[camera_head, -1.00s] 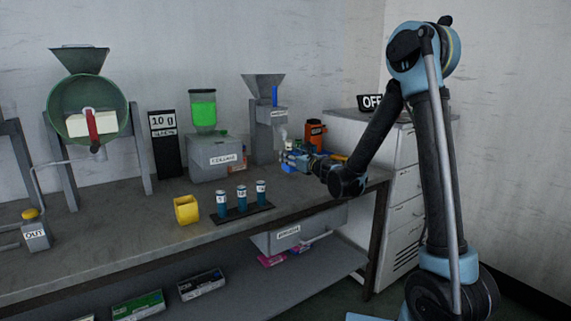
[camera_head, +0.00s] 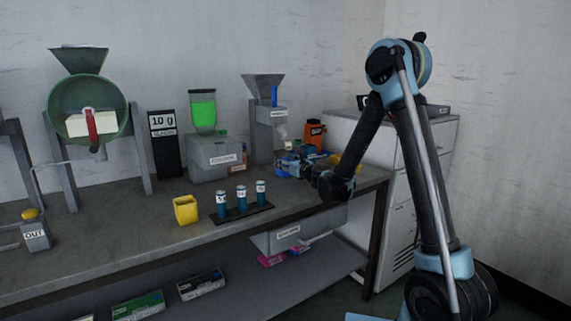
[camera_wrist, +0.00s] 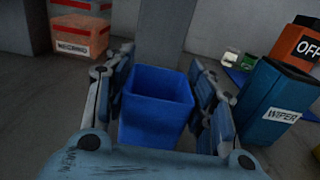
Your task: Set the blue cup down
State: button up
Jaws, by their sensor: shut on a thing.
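The blue cup (camera_wrist: 155,105) is upright and looks empty in the wrist view, between the two fingers of my gripper (camera_wrist: 160,110). My gripper is shut on it. In the head view my gripper (camera_head: 288,165) is low over the right end of the workbench (camera_head: 150,228), in front of the grey hopper machine (camera_head: 264,135). The fingers largely hide the cup there. I cannot tell whether the cup's base touches the bench.
A blue WIPER box (camera_wrist: 272,105) stands close right of the gripper, with an orange box (camera_wrist: 300,45) behind it. A yellow cup (camera_head: 186,210) and a black rack (camera_head: 243,214) of blue vials stand further left on the bench.

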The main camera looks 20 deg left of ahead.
jog(key=o, duration=1)
